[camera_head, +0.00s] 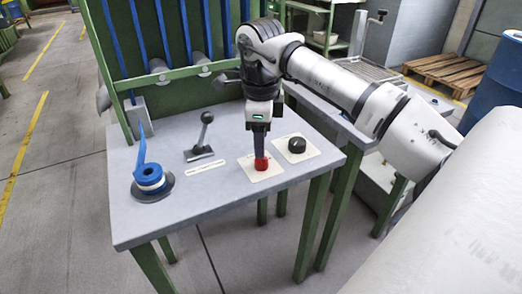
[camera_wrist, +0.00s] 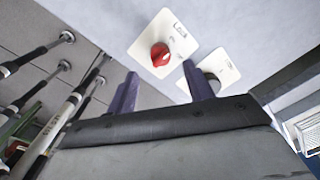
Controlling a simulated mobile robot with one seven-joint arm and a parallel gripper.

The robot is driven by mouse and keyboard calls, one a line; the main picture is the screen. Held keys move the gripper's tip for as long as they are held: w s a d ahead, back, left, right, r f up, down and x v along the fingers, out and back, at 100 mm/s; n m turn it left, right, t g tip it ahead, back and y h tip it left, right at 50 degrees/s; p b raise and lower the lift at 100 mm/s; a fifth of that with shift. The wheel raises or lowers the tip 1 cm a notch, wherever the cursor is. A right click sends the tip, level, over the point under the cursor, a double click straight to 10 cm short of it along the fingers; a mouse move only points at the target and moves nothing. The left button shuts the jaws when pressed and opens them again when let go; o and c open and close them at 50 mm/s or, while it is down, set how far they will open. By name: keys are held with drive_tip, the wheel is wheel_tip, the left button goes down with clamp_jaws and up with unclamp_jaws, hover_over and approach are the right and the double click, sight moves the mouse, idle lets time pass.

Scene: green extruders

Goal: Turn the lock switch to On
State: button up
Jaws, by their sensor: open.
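The lock switch is a red knob (camera_head: 261,163) on a white plate (camera_head: 252,173) near the table's front right. In the wrist view the red knob (camera_wrist: 160,54) sits on a plate reading "Lock", with small marks beside the knob too blurred to read. My gripper (camera_head: 260,153) points down over the red knob in the head view. In the wrist view my gripper (camera_wrist: 159,72) has two purple fingers spread apart, with the knob showing beyond the gap between them. Whether a finger touches the knob I cannot tell.
A black knob (camera_head: 297,145) on its own white plate stands close right of the red one. Green framing with blue strips rises behind.

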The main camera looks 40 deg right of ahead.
sight(261, 162)
wheel_tip(261, 162, up, 8)
drive_tip(key=shift+s+a, duration=0.15)
drive_tip(key=shift+a, duration=0.05)
drive_tip(key=shift+f, duration=0.15)
idle(0.4)
